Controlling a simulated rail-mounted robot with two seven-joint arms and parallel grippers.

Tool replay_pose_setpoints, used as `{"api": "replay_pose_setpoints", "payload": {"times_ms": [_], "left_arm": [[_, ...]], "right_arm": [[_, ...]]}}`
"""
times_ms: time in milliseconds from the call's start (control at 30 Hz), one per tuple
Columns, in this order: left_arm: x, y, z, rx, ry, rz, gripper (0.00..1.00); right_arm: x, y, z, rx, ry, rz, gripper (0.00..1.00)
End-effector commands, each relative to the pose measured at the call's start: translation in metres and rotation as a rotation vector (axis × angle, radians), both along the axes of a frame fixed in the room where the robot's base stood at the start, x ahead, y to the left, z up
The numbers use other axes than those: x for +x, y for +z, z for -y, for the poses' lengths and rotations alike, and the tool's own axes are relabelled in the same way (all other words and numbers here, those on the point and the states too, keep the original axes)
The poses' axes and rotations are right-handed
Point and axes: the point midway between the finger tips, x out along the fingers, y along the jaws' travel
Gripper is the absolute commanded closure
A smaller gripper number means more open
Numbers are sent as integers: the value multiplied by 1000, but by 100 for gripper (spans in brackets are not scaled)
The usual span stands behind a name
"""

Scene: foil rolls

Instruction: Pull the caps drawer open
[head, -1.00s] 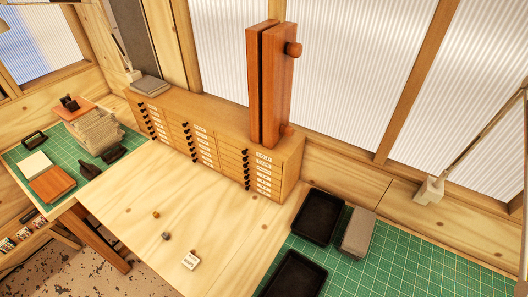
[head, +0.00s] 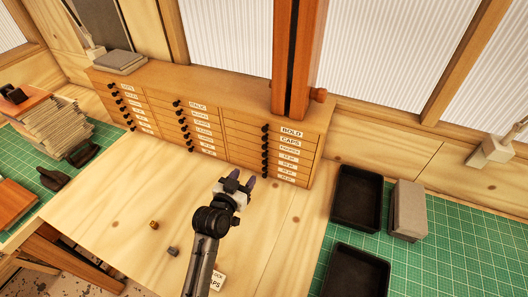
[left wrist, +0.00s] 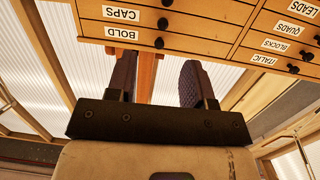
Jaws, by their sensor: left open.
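The caps drawer (head: 285,140) is the second from the top in the right column of the wooden cabinet, just under the bold drawer (head: 286,129). It looks shut, flush with its neighbours. It has a dark knob at its left end. In the left wrist view, which is upside down, the CAPS label (left wrist: 120,13) and its knob (left wrist: 163,22) show at the top. My left gripper (head: 242,178) is open and empty, in front of the right column and apart from the knobs. Its two fingers (left wrist: 157,75) point toward the cabinet. My right gripper is out of view.
A small white labelled block (head: 217,281) lies partly behind my left arm, with two small cubes (head: 172,251) (head: 154,225) to its left. Black trays (head: 357,197) and a grey block (head: 408,208) are on the right mat. A tall wooden piece (head: 297,60) stands on the cabinet.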

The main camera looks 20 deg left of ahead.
Motion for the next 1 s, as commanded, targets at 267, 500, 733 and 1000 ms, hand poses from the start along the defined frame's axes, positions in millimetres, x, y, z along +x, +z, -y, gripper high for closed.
{"api": "replay_pose_setpoints", "payload": {"times_ms": [267, 500, 733, 1000], "left_arm": [[38, 13, -4, -27, 37, 124, 52], [76, 15, -1, -28, 37, 126, 52], [117, 15, 1, -28, 38, 125, 52], [150, 13, 3, -26, 37, 125, 52]], "right_arm": [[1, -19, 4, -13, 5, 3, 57], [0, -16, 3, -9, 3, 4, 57], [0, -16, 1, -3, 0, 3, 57], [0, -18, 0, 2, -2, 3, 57]]}}
